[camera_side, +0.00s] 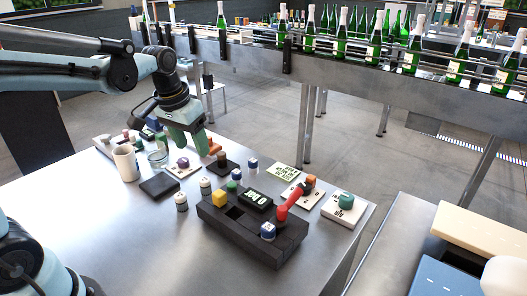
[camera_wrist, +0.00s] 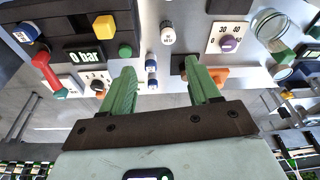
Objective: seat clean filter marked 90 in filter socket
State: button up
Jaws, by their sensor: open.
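My gripper (camera_side: 190,143) has two green fingers, spread apart and empty, above the back left of the table. In the wrist view the open fingers (camera_wrist: 160,67) have two small blue-and-white cylinders (camera_wrist: 151,74) beyond and between them. A white cylinder (camera_wrist: 167,33) stands farther off. In the side view, small white cylinders with dark tops (camera_side: 181,201) stand left of the black console (camera_side: 275,252), and a blue-and-white one (camera_side: 253,164) stands behind it. Another blue-topped piece (camera_side: 267,231) sits in the console. A dark square recess (camera_side: 234,212) shows in the console. I cannot read a 90 on any cylinder.
The console carries a yellow block (camera_side: 219,198), a lit display (camera_side: 255,199) and a red lever (camera_side: 290,204). A white cup (camera_side: 126,163), a glass (camera_side: 157,158), a dark pad (camera_side: 159,187) and dial plates surround it. The front left tabletop is clear.

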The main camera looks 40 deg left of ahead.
jog(key=w+a+f+g, duration=0.1)
jog(key=w+a, duration=0.1)
send_over(204, 180)
jog(key=f, duration=0.6)
jog(key=shift+s+a+f, duration=0.25)
jog(key=shift+f, duration=0.15)
jog(key=shift+w+d+f, duration=0.1)
jog(key=shift+w+f, duration=0.05)
jog(key=shift+f, duration=1.2)
jog(key=shift+w+d+f, duration=0.1)
jog(key=shift+f, duration=1.2)
jog(key=shift+c, duration=0.4)
jog(key=c, duration=1)
jog(key=shift+r, duration=0.1)
jog(key=shift+c, duration=0.2)
